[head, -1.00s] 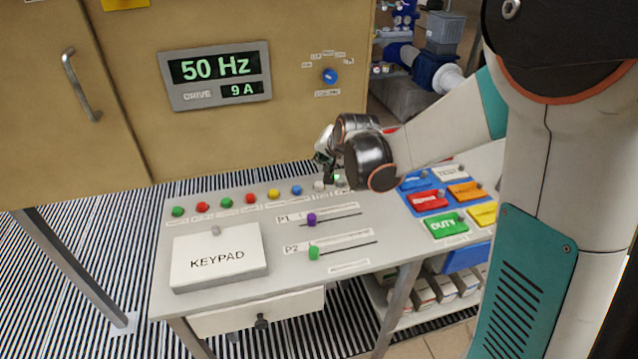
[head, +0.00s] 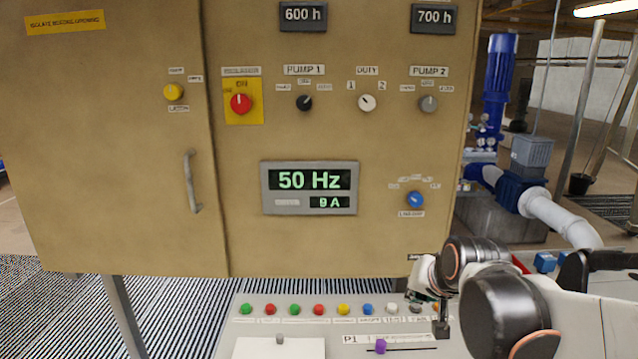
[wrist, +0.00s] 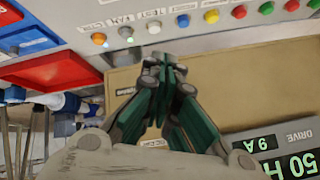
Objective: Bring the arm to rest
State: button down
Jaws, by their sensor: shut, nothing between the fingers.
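My gripper (head: 416,295) is over the far right part of the control desk (head: 255,325), close in front of the cabinet. In the wrist view my gripper (wrist: 160,62) has its dark green fingers together, with nothing between them. The fingertips appear just below the button row in that picture, and I cannot tell the exact gap to the desk. In the head view my wrist and forearm come in from the lower right and hide the right part of the desk.
The tan cabinet (head: 330,240) stands behind the desk, with a lit 50 Hz display (head: 309,187) and several knobs. A blue knob (head: 415,200) is above my gripper. A purple slider (head: 381,346) is in front of it. Blue pumps (head: 520,185) stand at the right.

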jog(key=s+n+g, duration=0.1)
jog(key=s+n, duration=0.3)
jog(key=s, duration=1.5)
jog(key=shift+s+f+h, duration=0.3)
jog(key=shift+s+f, duration=0.1)
